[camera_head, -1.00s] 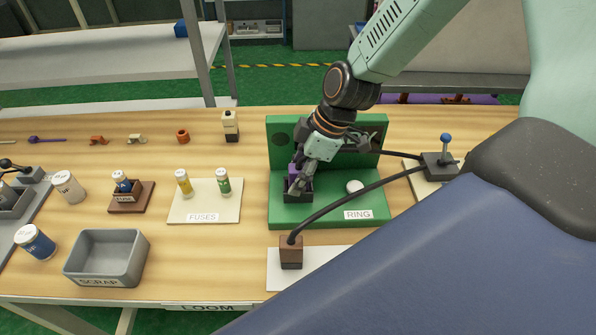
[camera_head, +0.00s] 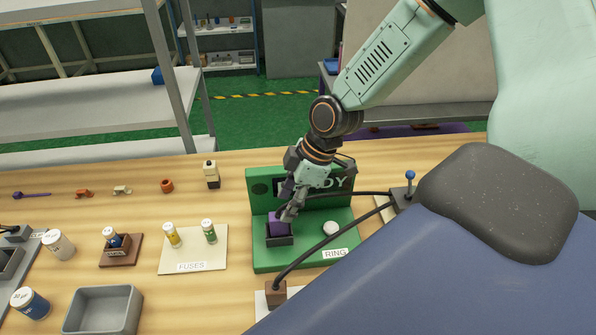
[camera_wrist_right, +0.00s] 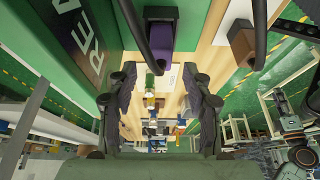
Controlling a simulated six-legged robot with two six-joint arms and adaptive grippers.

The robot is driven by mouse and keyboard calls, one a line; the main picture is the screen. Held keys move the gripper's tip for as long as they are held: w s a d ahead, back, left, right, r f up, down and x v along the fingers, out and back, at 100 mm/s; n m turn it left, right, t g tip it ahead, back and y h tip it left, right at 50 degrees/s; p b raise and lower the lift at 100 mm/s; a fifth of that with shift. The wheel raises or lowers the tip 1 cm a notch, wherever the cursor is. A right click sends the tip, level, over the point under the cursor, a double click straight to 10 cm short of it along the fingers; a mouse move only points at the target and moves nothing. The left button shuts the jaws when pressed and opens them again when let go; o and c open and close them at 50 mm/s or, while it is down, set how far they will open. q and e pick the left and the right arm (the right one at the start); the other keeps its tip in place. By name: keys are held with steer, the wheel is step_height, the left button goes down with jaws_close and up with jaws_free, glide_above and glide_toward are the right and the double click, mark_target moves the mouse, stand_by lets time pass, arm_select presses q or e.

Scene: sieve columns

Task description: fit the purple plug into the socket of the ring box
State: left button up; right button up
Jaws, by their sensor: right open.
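The purple plug (camera_head: 278,223) sits in the dark socket (camera_head: 280,240) on the green ring box (camera_head: 340,262), which carries a RING label. It looks upright; how deep it sits cannot be told. The plug also shows at the top of the right wrist view (camera_wrist_right: 160,34), with a black cable beside it. My right gripper (camera_head: 288,211) is open beside and above the plug, partly in front of it. In the right wrist view its fingers (camera_wrist_right: 160,88) are spread apart with nothing held between them, and the plug lies off beyond them.
A white button (camera_head: 331,228) is right of the socket. A black cable arches between a brown block (camera_head: 275,294) and a grey lever box (camera_head: 402,199). Fuses (camera_head: 172,235) stand on the left.

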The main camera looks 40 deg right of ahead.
arm_select(q)
steer(key=shift+r+p, duration=2.25)
steer(key=shift+r, duration=0.4)
arm_select(e)
steer(key=shift+v, duration=2.7)
